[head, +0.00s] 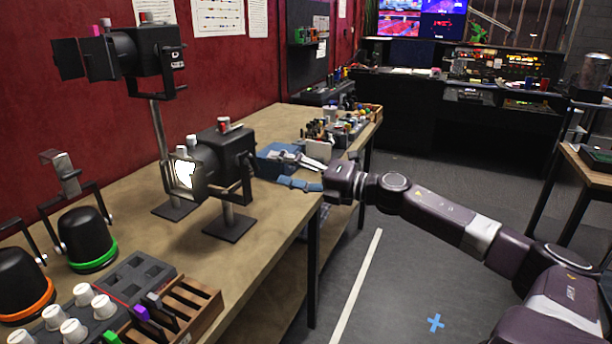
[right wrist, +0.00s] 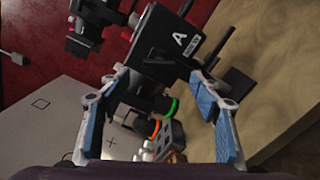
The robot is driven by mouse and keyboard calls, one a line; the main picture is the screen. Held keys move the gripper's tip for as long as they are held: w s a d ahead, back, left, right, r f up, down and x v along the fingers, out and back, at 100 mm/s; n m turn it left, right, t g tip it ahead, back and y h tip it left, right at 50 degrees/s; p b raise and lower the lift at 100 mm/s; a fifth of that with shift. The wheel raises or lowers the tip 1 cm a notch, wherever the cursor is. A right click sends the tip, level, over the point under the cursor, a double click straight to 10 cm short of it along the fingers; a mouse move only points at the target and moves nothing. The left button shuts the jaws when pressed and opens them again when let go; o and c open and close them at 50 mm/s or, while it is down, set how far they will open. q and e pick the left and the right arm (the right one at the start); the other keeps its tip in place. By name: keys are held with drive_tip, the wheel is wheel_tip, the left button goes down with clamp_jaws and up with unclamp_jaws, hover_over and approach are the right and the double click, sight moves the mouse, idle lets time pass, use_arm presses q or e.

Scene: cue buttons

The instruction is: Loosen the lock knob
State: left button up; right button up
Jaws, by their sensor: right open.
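A black stage light (head: 226,152) with a lit front stands on a short post and square base on the workbench. A red-and-white knob (head: 224,124) is on top of it, and two pale knobs (head: 186,146) are near its front. I cannot tell which is the lock knob. My right gripper (head: 303,172) is open and empty, to the right of this light and apart from it. In the right wrist view a black light body marked A (right wrist: 180,40) lies beyond the spread blue-padded fingers (right wrist: 158,82). My left gripper is not in view.
A second black light (head: 150,58) stands on a taller post behind. Clear bench lies right of the light's base.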

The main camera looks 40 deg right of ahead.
drive_tip(key=shift+v, duration=3)
